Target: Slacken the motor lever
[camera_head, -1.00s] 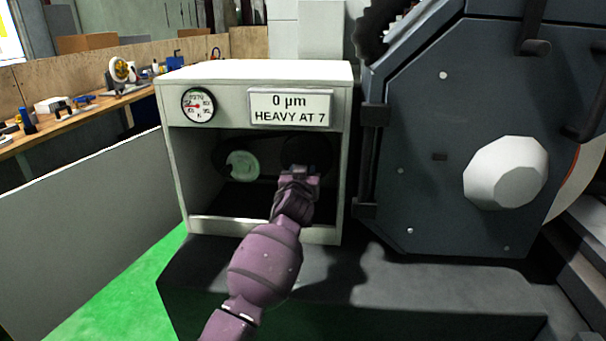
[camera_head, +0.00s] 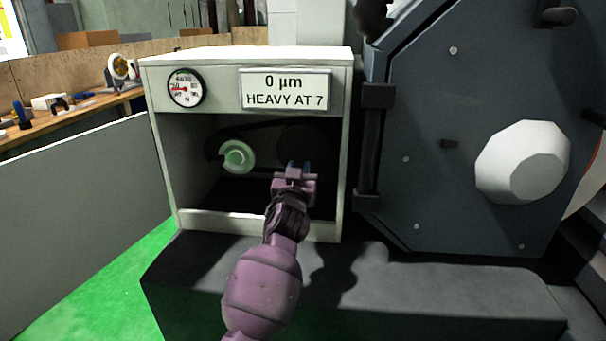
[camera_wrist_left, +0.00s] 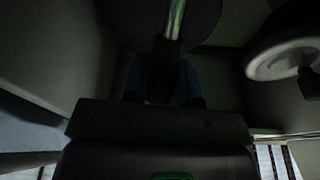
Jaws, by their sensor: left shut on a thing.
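My left gripper (camera_head: 298,168) reaches into the open front of the white motor cabinet (camera_head: 250,57). In the left wrist view my left gripper (camera_wrist_left: 163,85) has its blue fingers shut on the dark grip of the motor lever (camera_wrist_left: 174,22), a shiny metal rod with a dark end. The lever lies in front of a dark disc (camera_wrist_left: 205,18). In the head view the lever is too small and dark to make out at the gripper. My right gripper is not in view.
A pale green pulley (camera_head: 238,156) sits inside the cabinet, left of my gripper. A gauge (camera_head: 187,88) and a sign (camera_head: 286,90) reading "0 µm HEAVY AT 7" are above the opening. The dark grinder guard (camera_head: 430,150) stands close on the right.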

